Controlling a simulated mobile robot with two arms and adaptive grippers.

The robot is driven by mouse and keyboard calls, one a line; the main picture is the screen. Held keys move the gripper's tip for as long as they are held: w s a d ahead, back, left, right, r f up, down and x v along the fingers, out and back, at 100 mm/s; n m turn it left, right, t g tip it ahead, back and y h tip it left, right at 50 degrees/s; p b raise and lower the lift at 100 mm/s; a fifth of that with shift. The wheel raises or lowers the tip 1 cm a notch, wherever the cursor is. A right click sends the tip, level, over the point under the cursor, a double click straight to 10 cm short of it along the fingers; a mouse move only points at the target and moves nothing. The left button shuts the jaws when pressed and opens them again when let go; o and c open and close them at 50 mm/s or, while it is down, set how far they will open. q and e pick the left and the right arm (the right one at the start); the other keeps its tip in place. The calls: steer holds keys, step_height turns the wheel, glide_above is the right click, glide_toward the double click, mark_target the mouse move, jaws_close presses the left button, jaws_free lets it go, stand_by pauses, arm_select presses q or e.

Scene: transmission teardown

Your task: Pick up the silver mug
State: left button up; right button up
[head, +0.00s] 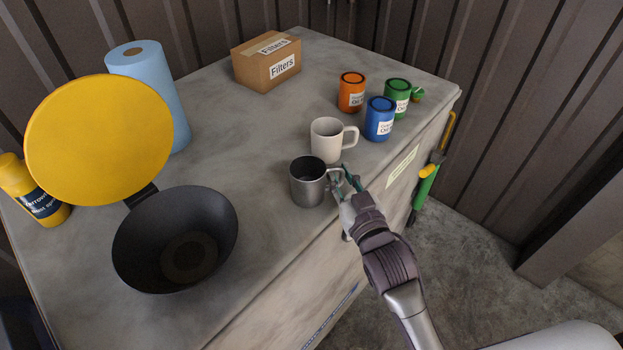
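The silver mug (307,188) stands upright on the workbench near its right edge, dark inside, with its handle turned to the right. My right gripper (343,180) is at the handle side of the mug, its fingers apart and very close to the handle. The fingers partly cover the handle, so I cannot tell whether they touch it. My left gripper is not in view.
A white mug (326,141) stands just behind the silver one. Orange (351,93), blue (379,119) and green (397,97) cans are farther back on the workbench (240,140). A black pan (135,245) with a yellow disc (98,142) is at left.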

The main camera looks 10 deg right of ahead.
steer(key=shift+s, duration=0.1)
jaws_close()
steer(key=shift+r, duration=0.2)
steer(key=shift+r+b, duration=0.4)
steer(key=shift+r, duration=0.35)
steer(key=shift+d+r+b, duration=0.25)
steer(key=shift+r+b, duration=0.2)
steer(key=shift+r, duration=0.8)
steer(key=d+r+b, duration=0.3)
steer(key=d+r, duration=0.3)
steer(key=d, duration=0.5)
steer(key=shift+r, duration=0.3)
steer(key=shift+s+d, duration=0.1)
